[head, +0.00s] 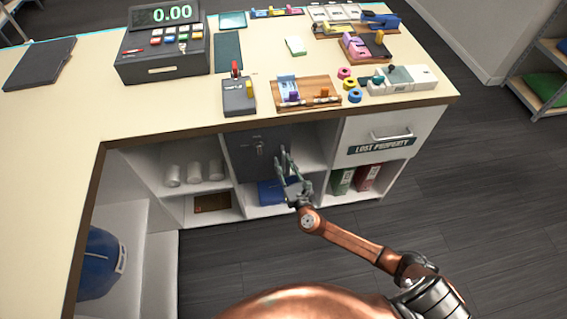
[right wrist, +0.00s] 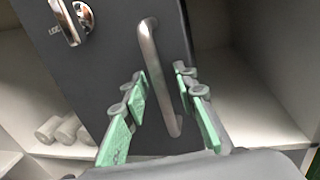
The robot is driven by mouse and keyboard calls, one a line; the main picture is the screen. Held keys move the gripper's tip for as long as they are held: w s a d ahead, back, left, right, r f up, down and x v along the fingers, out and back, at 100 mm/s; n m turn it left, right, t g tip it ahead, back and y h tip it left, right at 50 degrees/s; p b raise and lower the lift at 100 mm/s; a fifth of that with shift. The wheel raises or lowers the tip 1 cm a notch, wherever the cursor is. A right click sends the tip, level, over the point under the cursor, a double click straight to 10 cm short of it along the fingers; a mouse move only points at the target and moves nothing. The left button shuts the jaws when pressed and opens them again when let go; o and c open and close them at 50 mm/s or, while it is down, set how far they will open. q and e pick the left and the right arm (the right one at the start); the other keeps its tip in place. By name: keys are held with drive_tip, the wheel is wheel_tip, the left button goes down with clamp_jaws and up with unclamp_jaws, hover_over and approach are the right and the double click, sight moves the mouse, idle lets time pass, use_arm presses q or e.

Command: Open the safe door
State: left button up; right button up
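The safe door (head: 250,160) is a dark grey panel in the shelf under the counter, and it looks closed. In the right wrist view the door (right wrist: 115,65) has a silver upright bar handle (right wrist: 155,75) and a silver lock fitting (right wrist: 72,22) at upper left. My right gripper (head: 293,172) is in front of the door's right side. In the right wrist view its green-padded fingers (right wrist: 160,88) are spread on either side of the handle, with visible gaps. My left gripper is not in view.
A blue item (head: 270,192) lies below, with green and red binders (head: 343,181) to the right. A Lost Property drawer (head: 385,137) is at right. The counter edge overhangs the shelf.

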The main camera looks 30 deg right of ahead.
drive_tip(key=shift+c, duration=0.3)
clamp_jaws()
idle(0.3)
